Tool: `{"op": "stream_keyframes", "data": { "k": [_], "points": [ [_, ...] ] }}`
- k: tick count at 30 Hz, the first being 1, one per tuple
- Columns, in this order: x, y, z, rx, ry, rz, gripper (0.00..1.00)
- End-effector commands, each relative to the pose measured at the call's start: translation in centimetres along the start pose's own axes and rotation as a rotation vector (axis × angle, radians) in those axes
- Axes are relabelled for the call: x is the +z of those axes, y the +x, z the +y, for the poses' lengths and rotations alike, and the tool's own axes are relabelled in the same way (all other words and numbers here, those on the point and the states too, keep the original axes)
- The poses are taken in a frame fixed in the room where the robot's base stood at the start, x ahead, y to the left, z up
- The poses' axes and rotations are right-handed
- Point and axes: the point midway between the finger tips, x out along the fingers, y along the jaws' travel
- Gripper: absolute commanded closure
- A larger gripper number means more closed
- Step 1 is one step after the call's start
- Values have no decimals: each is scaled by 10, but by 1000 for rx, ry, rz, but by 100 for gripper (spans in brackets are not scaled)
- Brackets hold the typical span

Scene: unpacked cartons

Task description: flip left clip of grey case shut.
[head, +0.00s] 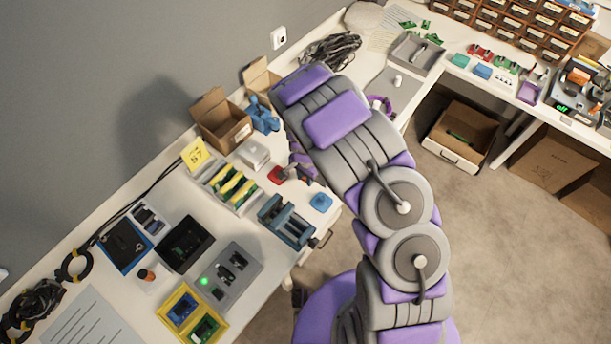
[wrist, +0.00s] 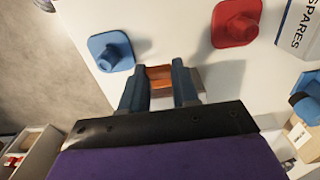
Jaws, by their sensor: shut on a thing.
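In the wrist view, my gripper (wrist: 159,76) has its two dark blue-grey fingers on either side of a small orange-brown piece (wrist: 160,72) and is shut on it. A greyish part shows just beyond the right finger; I cannot tell whether it belongs to the same thing. In the head view, my arm covers most of the gripper, which is over the table between a red block and a blue block. I cannot make out a grey case with clips for certain; a pale grey box (head: 253,154) stands left of my gripper. No clip shows clearly.
The blue block (wrist: 110,50) and red block (wrist: 236,22) lie close on either side of my fingers. A white box marked SPARES (wrist: 300,25) is at the upper right. A dark blue-grey fixture (head: 287,222) stands near the table's front edge, and an open carton (head: 221,120) at the back.

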Motion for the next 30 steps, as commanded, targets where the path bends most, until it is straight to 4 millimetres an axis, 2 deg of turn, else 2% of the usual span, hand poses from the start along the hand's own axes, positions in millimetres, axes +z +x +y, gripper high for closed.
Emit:
{"op": "stream_keyframes", "data": {
  "k": [3, 14, 30],
  "points": [
    [1, 1, 0, 2, 0, -1, 100],
    [-3, -3, 0, 2, 3, -77, 100],
    [-29, -11, 0, 0, 3, -491, 100]
  ]
}}
